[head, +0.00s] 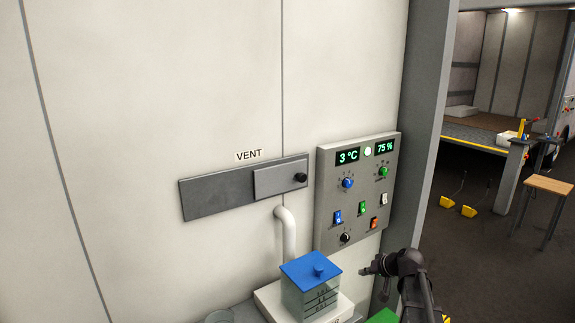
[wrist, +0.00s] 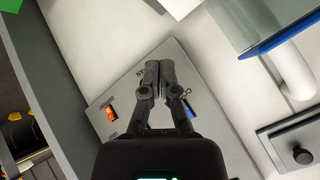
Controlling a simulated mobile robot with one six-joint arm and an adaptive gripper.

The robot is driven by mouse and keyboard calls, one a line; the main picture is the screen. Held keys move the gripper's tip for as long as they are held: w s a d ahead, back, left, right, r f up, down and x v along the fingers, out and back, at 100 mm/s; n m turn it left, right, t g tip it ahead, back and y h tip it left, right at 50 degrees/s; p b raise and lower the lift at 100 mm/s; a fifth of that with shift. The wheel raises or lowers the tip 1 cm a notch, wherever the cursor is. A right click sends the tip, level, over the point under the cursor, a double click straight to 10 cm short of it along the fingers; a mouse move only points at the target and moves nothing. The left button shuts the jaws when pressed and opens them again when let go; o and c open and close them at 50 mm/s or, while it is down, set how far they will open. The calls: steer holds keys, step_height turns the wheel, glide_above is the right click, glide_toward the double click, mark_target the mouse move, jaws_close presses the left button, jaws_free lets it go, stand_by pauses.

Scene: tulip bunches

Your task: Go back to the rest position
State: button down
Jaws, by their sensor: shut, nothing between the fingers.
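My gripper (head: 368,270) is at the lower right of the head view, in front of the wall below the control panel (head: 326,220). It is empty, and in the wrist view its two fingers (wrist: 160,70) are together, pointing up the picture. The panel shows behind the fingers in the wrist view (wrist: 190,62), with an orange switch left of them and a blue one partly hidden on their right. In the head view the panel's displays read 3 °C and 75 %.
A clear container with a blue lid (head: 312,272) stands just left of my gripper, by a white pipe (head: 288,235). A grey vent slider (head: 215,192) is on the wall. A grey post (head: 425,130) rises right of the panel. Farther right are open floor and a wooden-topped stool (head: 549,185).

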steer(key=s+a+f+g+h, duration=0.2)
steer(key=s, duration=0.5)
steer(key=s+a+f+g+h, duration=0.2)
steer(key=s+a, duration=0.1)
steer(key=s, duration=0.5)
steer(key=s+a+f+g+h, duration=0.2)
steer(key=s+a+g, duration=0.1)
steer(key=s, duration=0.5)
